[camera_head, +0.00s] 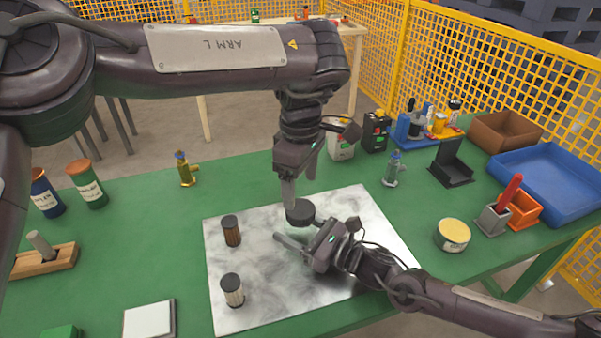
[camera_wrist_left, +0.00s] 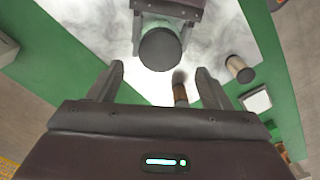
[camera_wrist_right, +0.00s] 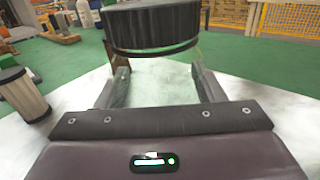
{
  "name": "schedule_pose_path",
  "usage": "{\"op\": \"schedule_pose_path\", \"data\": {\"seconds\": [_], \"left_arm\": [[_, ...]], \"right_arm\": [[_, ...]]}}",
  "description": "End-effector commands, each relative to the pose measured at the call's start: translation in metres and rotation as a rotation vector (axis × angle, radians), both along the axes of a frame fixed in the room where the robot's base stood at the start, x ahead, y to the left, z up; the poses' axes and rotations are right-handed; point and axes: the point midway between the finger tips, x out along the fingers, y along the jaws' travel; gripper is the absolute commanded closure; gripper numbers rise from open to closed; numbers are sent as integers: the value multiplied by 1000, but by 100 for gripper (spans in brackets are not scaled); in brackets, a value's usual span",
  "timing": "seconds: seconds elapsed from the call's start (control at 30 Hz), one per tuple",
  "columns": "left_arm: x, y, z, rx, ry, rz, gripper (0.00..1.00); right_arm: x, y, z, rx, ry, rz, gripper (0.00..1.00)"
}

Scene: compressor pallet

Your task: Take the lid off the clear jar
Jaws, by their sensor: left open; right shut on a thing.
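The clear jar shows in the right wrist view (camera_wrist_right: 155,82) as a see-through body under a ribbed black lid (camera_wrist_right: 152,27). In the head view the black lid (camera_head: 300,211) sits on the jar above the metal sheet (camera_head: 265,315). My right gripper (camera_head: 298,234) is shut on the jar body from the front right, below the lid. My left gripper (camera_head: 301,182) points down, open and empty, just above the lid. In the left wrist view the lid (camera_wrist_left: 160,49) lies ahead of the open fingers. The jar body is mostly hidden in the head view.
A brown cylinder (camera_head: 231,231) and a pale pleated cylinder (camera_head: 232,291) stand on the sheet left of the jar. A round yellow-topped tin (camera_head: 453,236) stands to the right, near a blue tray (camera_head: 560,185). The green table left of the sheet has free room.

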Motion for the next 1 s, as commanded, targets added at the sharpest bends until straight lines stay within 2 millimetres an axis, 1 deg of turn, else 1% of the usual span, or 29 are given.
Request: {"op": "schedule_pose_path", "data": {"seconds": [0.03, 0.2, 0.4, 0.53, 0.77, 1.0], "left_arm": [[-1, 0, -10, -2, 5, 1, 28], [-1, 0, -36, -1, 5, 2, 28], [-1, 0, -57, -1, 3, 3, 28], [0, 0, -61, 0, 1, 3, 28], [0, 0, -62, 0, 1, 3, 28], [0, 0, -62, 0, 1, 4, 59]], "right_arm": [[0, 0, 0, 0, 0, 0, 100], [0, 0, 0, 0, 0, 0, 100], [0, 0, 0, 0, 0, 0, 100], [0, 0, 0, 0, 0, 0, 100], [0, 0, 0, 0, 0, 0, 100], [0, 0, 0, 0, 0, 0, 100]]}}
